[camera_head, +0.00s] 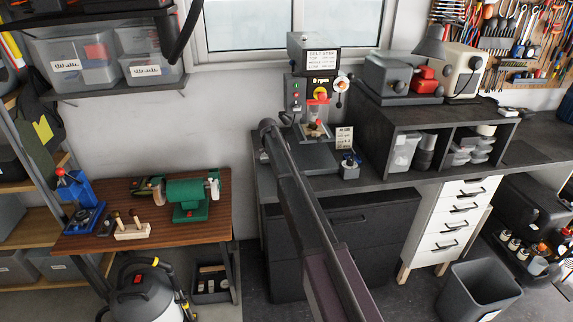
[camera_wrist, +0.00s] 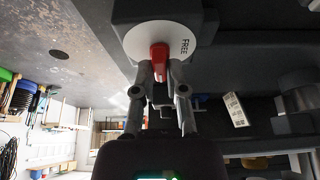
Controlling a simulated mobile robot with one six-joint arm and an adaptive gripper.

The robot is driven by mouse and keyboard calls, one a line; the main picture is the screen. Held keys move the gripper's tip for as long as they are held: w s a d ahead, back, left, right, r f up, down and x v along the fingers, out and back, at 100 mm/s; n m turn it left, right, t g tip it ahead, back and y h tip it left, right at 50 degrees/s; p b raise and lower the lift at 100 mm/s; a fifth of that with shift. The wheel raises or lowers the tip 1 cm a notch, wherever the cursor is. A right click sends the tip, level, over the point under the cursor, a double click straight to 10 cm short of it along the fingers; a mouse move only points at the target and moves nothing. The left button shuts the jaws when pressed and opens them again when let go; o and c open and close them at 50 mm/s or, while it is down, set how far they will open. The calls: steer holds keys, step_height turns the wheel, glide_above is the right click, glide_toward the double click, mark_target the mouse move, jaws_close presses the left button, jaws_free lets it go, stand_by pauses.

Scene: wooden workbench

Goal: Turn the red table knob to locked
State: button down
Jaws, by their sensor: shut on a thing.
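In the wrist view the red knob (camera_wrist: 159,54) stands on a round white dial (camera_wrist: 185,40) on the underside of a dark block. The word FREE is printed on the dial, to the right of the knob. My gripper (camera_wrist: 160,70) is shut on the red knob, with one finger on each side of it. The knob's handle lies nearly upright in the picture. No other dial word is readable. In the head view a drill press (camera_head: 297,92) stands on the dark bench; my arm crosses in front of it, and I cannot make out the gripper or the knob there.
A dark shelf unit (camera_head: 375,110) stands right of the drill press. A wooden table (camera_head: 150,240) with a green machine (camera_head: 187,198) stands at left. A grey bin (camera_head: 478,290) is at lower right.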

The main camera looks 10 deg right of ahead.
steer(key=c, duration=0.7)
jaws_free()
steer(key=shift+n, duration=0.3)
